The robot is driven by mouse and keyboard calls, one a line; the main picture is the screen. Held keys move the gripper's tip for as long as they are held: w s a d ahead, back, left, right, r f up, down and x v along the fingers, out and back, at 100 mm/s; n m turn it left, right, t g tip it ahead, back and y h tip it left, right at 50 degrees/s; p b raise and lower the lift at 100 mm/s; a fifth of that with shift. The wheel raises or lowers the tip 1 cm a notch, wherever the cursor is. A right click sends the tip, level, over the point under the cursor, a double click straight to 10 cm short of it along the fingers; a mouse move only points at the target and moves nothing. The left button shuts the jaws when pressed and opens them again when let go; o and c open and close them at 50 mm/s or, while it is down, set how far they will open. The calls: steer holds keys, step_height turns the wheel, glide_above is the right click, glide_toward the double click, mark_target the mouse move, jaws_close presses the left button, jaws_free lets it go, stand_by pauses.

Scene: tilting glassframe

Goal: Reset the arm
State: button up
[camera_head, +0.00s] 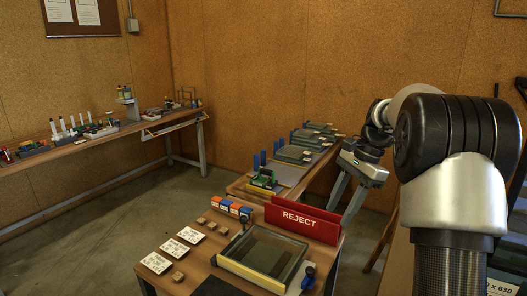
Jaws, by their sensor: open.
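My arm enters at the right, bends at a large black joint, and reaches left and away. My gripper (339,214) is at its end, with its two long grey fingers pointing down and apart. It is open, and no object shows between the fingers. It is just right of the red REJECT sign on the near bench. The glass frame (262,255), a dark pane in a yellow and grey surround, lies on that bench, left of and nearer than my gripper. Whether the fingers touch anything cannot be told.
The red REJECT sign (302,220) stands behind the glass frame. Small blue and orange boxes (232,209), wooden blocks and white cards (155,263) are to its left. More fixtures (295,152) stand behind. A cluttered bench (95,142) lines the left wall; floor between is clear.

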steer(key=s+a+r+n+t+h+p, duration=0.3)
steer(key=s+a+r+n+p, duration=0.3)
steer(key=s+r, duration=0.8)
steer(key=s+a+n+t+p, duration=0.2)
steer(key=s+n, duration=0.6)
steer(key=s, duration=0.5)
steer(key=shift+s+a+r+t+h+p, duration=0.25)
steer(key=shift+a+t+h+p, duration=0.2)
steer(key=shift+a, duration=0.4)
